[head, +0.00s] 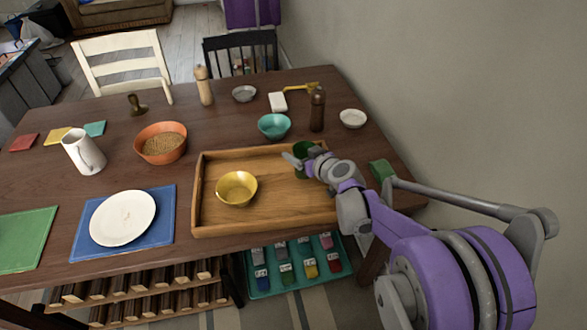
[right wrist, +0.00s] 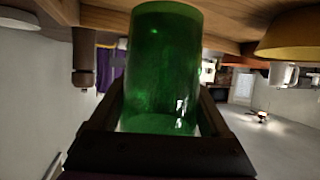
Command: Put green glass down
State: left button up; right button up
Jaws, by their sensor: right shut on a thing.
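The green glass (right wrist: 160,65) fills the middle of the right wrist view, between the two fingers of my right gripper (right wrist: 150,135). The right gripper (head: 297,160) is shut on the glass. In the head view the glass (head: 304,148) shows as a dark green shape at the back right of the wooden tray (head: 270,222), partly hidden by the gripper. I cannot tell whether its base touches the tray. My left gripper is not in view.
A yellow bowl (head: 237,188) stands in the tray's left part. A teal bowl (head: 274,126) and a dark pepper mill (head: 317,110) stand just behind the tray. The tray's middle is bare. The wall (head: 440,90) is close on the right.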

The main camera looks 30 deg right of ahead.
jog(key=shift+f+b, duration=0.5)
jog(key=shift+f, duration=1.7)
jog(key=shift+f, duration=0.2)
jog(key=o, duration=1.4)
jog(key=shift+r, duration=0.1)
